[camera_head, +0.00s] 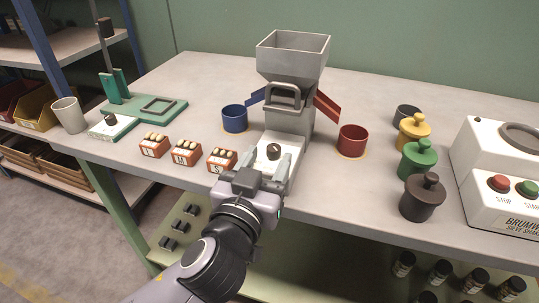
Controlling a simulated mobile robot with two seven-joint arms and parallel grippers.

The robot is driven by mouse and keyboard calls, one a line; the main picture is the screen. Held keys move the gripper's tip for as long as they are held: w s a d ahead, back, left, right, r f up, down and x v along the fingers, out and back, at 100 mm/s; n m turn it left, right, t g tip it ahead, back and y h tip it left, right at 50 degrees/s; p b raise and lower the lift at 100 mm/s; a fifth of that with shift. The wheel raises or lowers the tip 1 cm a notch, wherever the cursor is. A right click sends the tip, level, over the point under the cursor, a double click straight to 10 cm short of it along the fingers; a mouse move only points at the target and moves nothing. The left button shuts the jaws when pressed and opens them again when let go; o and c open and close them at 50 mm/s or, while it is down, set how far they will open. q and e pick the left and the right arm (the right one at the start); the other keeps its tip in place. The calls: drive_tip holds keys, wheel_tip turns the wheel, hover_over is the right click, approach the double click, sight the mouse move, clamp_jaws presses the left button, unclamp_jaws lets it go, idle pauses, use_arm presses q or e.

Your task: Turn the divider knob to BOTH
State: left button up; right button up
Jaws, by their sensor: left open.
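The grey nut hopper (290,67) stands on the table, with a blue chute (256,97) on its left and a red chute (327,108) on its right. The small dark divider knob (274,152) sits on the pale panel (291,140) at the hopper's front. My left gripper (266,157) is open in front of the hopper, its two fingers on either side of the knob in the picture. I cannot tell whether they touch it. Labels around the knob are too small or hidden to read. My right gripper is not in view.
A blue cup (235,120) and a red cup (352,140) stand below the chutes. Small labelled boxes (186,153) of nuts stand front left. Several lidded pots (417,160) and a white sieve shaker (500,200) stand right. A green stand (150,107) is at left.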

use_arm(q)
drive_tip(key=shift+w+d, duration=0.25)
drive_tip(key=shift+w, duration=0.55)
clamp_jaws()
